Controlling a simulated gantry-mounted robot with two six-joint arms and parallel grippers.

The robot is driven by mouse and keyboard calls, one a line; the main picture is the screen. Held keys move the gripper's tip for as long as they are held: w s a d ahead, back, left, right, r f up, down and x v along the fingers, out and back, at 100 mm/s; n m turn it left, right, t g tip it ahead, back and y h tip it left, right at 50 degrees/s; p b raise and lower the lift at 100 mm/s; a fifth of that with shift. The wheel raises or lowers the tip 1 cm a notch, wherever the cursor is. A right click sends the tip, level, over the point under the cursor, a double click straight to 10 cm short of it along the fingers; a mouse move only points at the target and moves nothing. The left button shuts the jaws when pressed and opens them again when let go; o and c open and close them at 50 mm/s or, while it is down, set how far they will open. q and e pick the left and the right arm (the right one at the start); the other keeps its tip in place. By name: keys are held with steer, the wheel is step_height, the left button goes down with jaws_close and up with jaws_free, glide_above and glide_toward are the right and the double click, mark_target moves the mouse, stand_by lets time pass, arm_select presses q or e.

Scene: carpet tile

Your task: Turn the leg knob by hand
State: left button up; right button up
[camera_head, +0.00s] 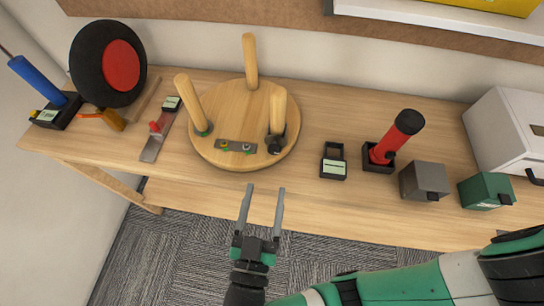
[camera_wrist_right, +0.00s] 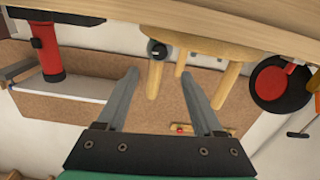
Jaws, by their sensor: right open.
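A round wooden stool top (camera_head: 225,110) lies upside down on the workbench with three pale legs pointing up. A black leg knob (camera_head: 275,146) sits at the foot of the right-hand leg (camera_head: 278,108), on the near side. The knob also shows in the right wrist view (camera_wrist_right: 156,49), near the top centre. My left gripper is not in view.
A small metal plate with coloured fittings (camera_head: 236,146) lies on the stool top. Left are a black-and-red disc (camera_head: 108,64) and a scraper-like tool (camera_head: 158,138). Right are a black tray (camera_head: 333,162), a red cylinder (camera_head: 396,136), and grey (camera_head: 424,182) and green (camera_head: 486,191) boxes.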

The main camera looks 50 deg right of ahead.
mark_target(273, 151)
steer(key=b+x, duration=0.2)
steer(key=x, duration=0.6)
steer(key=shift+d+f+b, duration=0.1)
steer(key=shift+d+b, duration=0.25)
steer(key=shift+b, duration=0.05)
steer(key=shift+w+d, duration=0.3)
steer(key=shift+d, duration=0.05)
jaws_close()
